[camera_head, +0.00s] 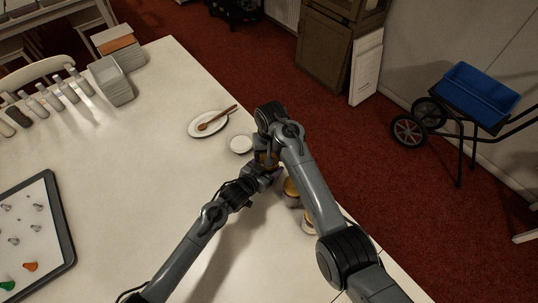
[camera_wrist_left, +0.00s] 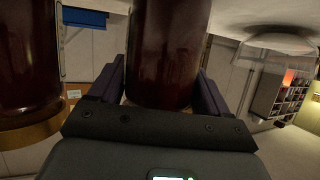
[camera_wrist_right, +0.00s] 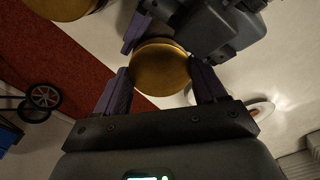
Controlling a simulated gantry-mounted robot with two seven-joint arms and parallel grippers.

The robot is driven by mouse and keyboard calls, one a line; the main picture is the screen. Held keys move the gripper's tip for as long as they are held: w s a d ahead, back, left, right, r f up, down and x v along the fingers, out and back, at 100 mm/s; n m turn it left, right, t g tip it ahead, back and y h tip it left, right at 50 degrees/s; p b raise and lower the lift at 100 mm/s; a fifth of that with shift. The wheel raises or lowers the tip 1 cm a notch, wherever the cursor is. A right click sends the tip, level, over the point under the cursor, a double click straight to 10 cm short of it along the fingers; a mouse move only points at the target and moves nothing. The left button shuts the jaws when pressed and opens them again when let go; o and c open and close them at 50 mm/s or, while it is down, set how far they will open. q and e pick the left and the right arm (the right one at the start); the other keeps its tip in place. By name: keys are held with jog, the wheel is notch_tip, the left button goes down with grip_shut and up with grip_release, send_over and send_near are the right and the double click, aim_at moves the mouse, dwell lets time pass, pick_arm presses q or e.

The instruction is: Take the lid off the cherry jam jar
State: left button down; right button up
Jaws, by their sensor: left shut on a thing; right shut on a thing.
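The jam jar in my grippers shows as a dark red glass body (camera_wrist_left: 168,45) in the left wrist view and a round gold lid (camera_wrist_right: 159,66) in the right wrist view. My left gripper (camera_wrist_left: 163,88) is shut on the jar's body, with a finger on each side. My right gripper (camera_wrist_right: 165,82) is above it, shut on the lid's rim. The lid appears to be on the jar; its seam is hidden. In the head view my arms mostly cover this jar. No label is readable.
Another dark red jar (camera_wrist_left: 27,55) stands close beside the held one. A small white dish (camera_head: 241,144) and a plate with a wooden spoon (camera_head: 210,123) lie behind. The table's left middle is clear.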

pick_arm(q)
jog(key=shift+s+f, duration=0.15)
jog(key=shift+f, duration=0.2)
pick_arm(e)
jog(key=o, duration=1.2)
jog(key=shift+c, duration=0.2)
pick_arm(q)
jog(key=shift+a, duration=0.1)
pick_arm(e)
notch_tip(320, 180, up, 3)
jog(key=shift+a+r, duration=0.15)
jog(key=shift+r, duration=0.65)
pick_arm(q)
jog(key=shift+c, duration=1.2)
grip_release()
pick_arm(e)
jog(key=shift+d, duration=0.2)
pick_arm(q)
jog(key=shift+o, duration=1.2)
jog(key=shift+r, duration=0.15)
pick_arm(e)
jog(key=shift+s+f, duration=0.1)
jog(key=shift+s, duration=0.05)
